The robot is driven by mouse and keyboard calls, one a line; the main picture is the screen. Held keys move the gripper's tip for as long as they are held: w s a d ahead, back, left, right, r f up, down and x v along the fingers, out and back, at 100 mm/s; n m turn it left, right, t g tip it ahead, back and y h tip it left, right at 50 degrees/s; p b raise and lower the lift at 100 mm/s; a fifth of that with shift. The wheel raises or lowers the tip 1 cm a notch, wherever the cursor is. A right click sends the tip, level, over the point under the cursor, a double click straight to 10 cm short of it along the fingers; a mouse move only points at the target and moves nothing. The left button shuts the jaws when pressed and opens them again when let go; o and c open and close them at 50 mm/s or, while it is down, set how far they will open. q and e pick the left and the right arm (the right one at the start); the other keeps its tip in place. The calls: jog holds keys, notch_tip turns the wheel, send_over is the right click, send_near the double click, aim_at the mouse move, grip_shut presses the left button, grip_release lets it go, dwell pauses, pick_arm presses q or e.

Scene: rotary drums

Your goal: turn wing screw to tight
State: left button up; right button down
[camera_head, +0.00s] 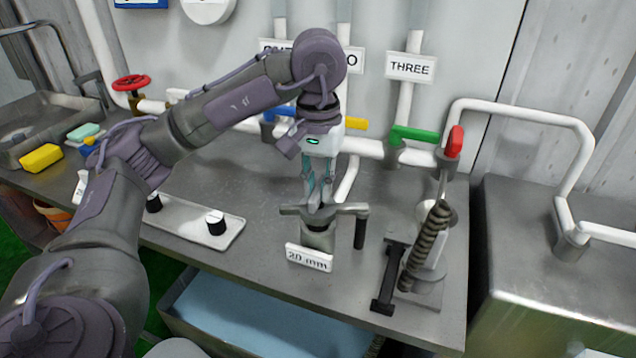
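A grey metal fitting (319,238) stands on the bench behind a "20 mm" label. A flat bar (348,209) lies across its top like a wing screw, with a dark handle hanging at its right end. My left gripper (318,203) comes down from above, its fingers pointing at the middle of the bar. The fingertips are close together at the bar. The fingers hide the middle of the bar, so I cannot tell whether they grip it. My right gripper is not in view.
A spring device (428,245) with a dark lever stands to the right. A white plate with black knobs (216,222) lies to the left. Pipes with a green valve handle (415,134) run behind. A blue-lined bin (260,318) sits below the front edge.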

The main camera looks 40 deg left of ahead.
aim_at(318, 186)
pick_arm(q)
jog(key=o, duration=0.4)
jog(key=shift+r, duration=6)
